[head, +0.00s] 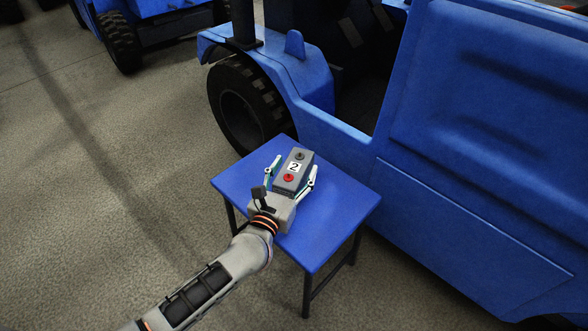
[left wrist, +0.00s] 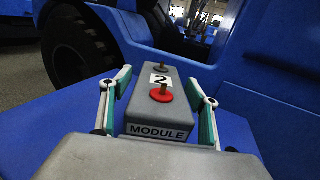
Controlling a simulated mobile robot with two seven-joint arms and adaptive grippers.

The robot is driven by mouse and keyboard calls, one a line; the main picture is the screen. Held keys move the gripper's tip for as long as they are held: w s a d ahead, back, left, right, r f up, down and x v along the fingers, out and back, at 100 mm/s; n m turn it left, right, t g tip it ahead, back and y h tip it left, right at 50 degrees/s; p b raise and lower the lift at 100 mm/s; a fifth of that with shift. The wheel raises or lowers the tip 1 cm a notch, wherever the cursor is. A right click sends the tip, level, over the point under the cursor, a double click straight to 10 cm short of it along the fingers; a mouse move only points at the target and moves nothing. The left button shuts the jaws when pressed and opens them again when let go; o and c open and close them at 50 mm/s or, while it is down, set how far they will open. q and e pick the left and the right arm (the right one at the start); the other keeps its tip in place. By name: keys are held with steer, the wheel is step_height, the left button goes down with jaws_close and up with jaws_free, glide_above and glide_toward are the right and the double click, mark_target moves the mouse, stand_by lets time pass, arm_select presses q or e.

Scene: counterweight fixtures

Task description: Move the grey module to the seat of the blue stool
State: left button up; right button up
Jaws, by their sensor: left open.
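The grey module (head: 295,167) sits on the seat of the blue stool (head: 340,203) in the head view. It has a label with the number 2, a red knob and a dark knob. In the left wrist view the module (left wrist: 158,112) shows the word MODULE on its near face. My left gripper (head: 291,174) is open, with one finger on each side of the module. In the left wrist view its fingers (left wrist: 160,98) stand beside the module, with a gap visible at least on the right. The module's underside is hidden. My right gripper is not in view.
A large blue vehicle (head: 470,140) stands right behind the stool, its dark tyre (head: 245,108) close to the seat's far edge. Another blue vehicle (head: 150,12) is at the back left. The concrete floor (head: 110,170) on the left is clear.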

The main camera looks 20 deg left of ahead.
mark_target(283, 190)
arm_select(q)
steer(key=shift+r, duration=0.1)
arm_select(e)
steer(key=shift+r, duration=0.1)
arm_select(q)
steer(key=shift+s, duration=0.15)
steer(key=s+p, duration=0.1)
steer(key=s, duration=0.5)
steer(key=shift+s+d, duration=0.1)
steer(key=shift+d, duration=0.05)
steer(key=shift+s, duration=0.55)
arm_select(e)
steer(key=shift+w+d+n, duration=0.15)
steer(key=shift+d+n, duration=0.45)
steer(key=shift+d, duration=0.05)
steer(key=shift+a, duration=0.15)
